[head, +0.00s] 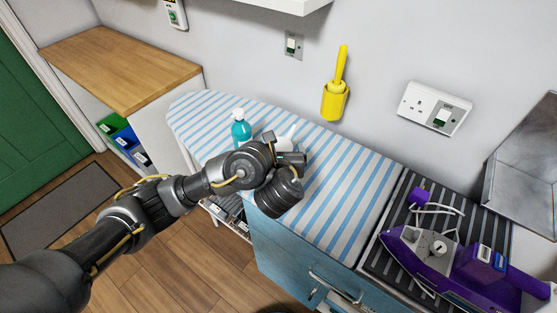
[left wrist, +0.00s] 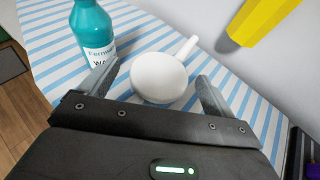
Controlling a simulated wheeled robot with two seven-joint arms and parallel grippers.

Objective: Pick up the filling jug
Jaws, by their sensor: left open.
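The filling jug appears as a small white round vessel (left wrist: 158,78) with a handle pointing up and right in the left wrist view. It stands on the striped ironing board cover. In the head view only a bit of white (head: 289,142) shows behind my left gripper (head: 291,158). In the left wrist view my left gripper (left wrist: 158,74) is open, with one finger to each side of the jug. I cannot tell whether either finger touches it. My right gripper is not in view.
A teal bottle (head: 241,128) stands left of the jug, close to my left finger. A yellow holder with a handle (head: 335,102) is on the wall behind. A purple iron (head: 440,255) rests on a dark striped mat at right. The board (head: 345,190) is clear between.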

